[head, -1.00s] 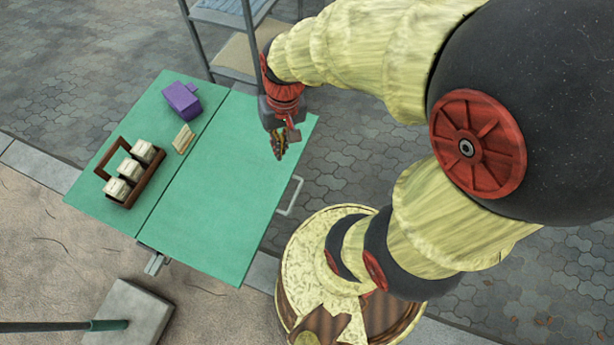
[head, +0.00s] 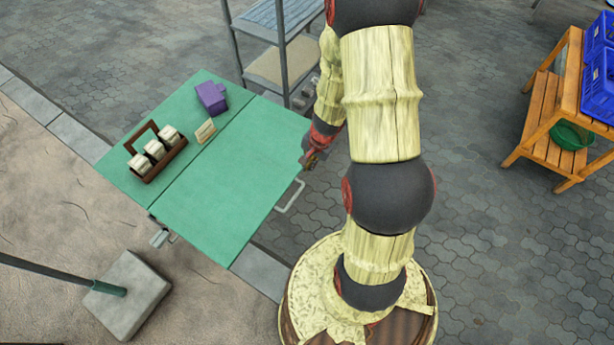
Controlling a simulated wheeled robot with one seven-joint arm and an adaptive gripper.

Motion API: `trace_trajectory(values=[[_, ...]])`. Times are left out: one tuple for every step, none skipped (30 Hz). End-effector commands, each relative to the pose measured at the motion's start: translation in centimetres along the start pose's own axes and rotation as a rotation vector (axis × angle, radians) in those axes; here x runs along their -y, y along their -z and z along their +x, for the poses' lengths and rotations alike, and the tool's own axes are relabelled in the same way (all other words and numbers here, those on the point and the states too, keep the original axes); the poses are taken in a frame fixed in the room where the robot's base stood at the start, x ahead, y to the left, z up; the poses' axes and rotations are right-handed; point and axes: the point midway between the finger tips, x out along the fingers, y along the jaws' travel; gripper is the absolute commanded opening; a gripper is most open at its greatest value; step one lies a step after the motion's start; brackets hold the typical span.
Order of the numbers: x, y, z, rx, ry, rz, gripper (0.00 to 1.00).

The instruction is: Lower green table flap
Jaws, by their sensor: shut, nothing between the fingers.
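The green table (head: 130,130) stands left of centre in the head view. Its near-right part, the flap (head: 232,185), lies level with the rest, with a seam between them. A pale metal handle (head: 291,197) sticks out from the flap's right edge. A metal bracket (head: 160,236) shows under the front edge by the seam. My gripper (head: 311,163) is at the flap's right edge, just above the handle, shut and empty. My arm partly hides it, and I cannot tell whether it touches the edge.
On the table's left part are a brown caddy with white blocks (head: 157,152), a purple object (head: 211,97) and a small card (head: 205,131). A metal shelf (head: 285,60) stands behind. A wooden rack (head: 550,120) with blue crates (head: 600,75) is at right. A post base (head: 127,296) is front left.

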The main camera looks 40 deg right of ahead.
Motion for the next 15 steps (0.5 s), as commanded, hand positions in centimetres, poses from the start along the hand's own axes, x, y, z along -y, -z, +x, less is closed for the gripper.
trace_trajectory(values=[[-0.1,-0.1,0.8,0.002,-0.001,-0.001,0.0],[-0.1,-0.1,1.3,0.003,-0.001,-0.001,0.0],[-0.1,-0.1,1.9,0.002,-0.001,0.0,0.0],[-0.1,-0.1,2.5,0.002,-0.001,-0.002,0.0],[-0.1,-0.1,3.1,0.002,-0.001,-0.001,0.0],[-0.1,-0.1,3.9,0.003,-0.001,-0.002,0.0],[-0.2,-0.2,4.6,0.003,-0.002,-0.002,0.0],[-0.2,-0.2,5.2,0.003,-0.002,-0.002,0.0],[-0.1,-0.1,6.0,0.003,-0.001,-0.003,0.0],[-0.1,-0.1,6.6,0.003,-0.001,-0.002,0.0],[-0.2,-0.2,7.2,0.004,-0.002,-0.003,0.0],[-0.2,-0.2,8.0,0.004,-0.001,-0.002,0.0],[-0.1,-0.1,8.5,0.003,-0.001,-0.002,0.0],[-0.1,-0.1,9.1,0.003,0.0,-0.002,0.0],[-0.1,-0.2,9.8,0.004,-0.001,-0.002,0.0]])
